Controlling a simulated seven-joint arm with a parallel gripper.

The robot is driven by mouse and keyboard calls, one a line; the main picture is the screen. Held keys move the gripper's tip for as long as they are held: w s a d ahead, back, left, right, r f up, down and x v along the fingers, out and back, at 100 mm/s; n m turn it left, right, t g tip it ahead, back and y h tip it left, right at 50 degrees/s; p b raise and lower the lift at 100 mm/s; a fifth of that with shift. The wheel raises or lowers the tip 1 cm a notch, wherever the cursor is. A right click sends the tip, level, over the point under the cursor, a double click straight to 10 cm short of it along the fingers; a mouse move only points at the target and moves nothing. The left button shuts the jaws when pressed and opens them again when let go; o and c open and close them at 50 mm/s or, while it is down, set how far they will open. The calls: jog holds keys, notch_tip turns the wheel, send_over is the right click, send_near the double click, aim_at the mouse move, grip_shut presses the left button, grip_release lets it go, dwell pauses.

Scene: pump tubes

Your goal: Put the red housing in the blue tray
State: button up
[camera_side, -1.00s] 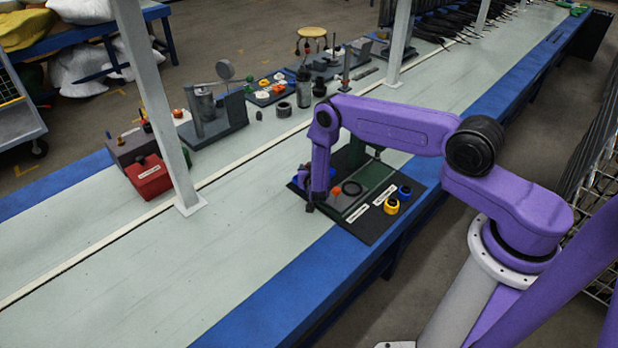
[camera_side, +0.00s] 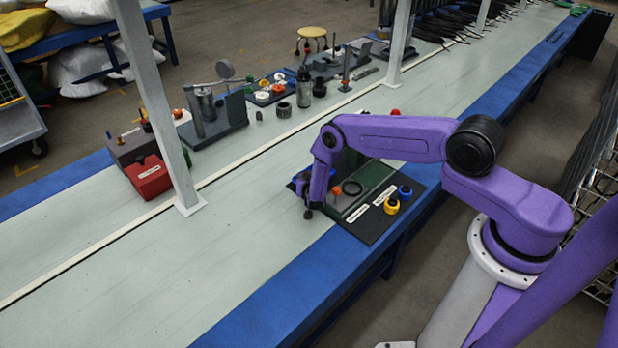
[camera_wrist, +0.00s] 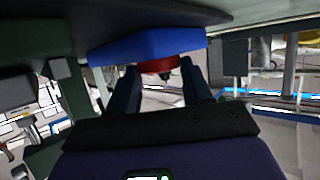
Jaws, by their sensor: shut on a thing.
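In the wrist view, my gripper (camera_wrist: 160,74) is shut with a red piece, the red housing (camera_wrist: 159,65), between its two dark fingers. The blue tray (camera_wrist: 148,46) is right beyond the fingertips, and the housing appears against or within its edge; I cannot tell whether it touches. In the side view, my gripper (camera_side: 308,212) hangs low at the left corner of the black board. The blue tray (camera_side: 299,177) shows only in part behind my arm's end. The housing cannot be made out in the side view.
A white post (camera_side: 160,110) stands to the left. The bench left of the board is clear.

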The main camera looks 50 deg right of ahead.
jog(key=shift+f, duration=0.3)
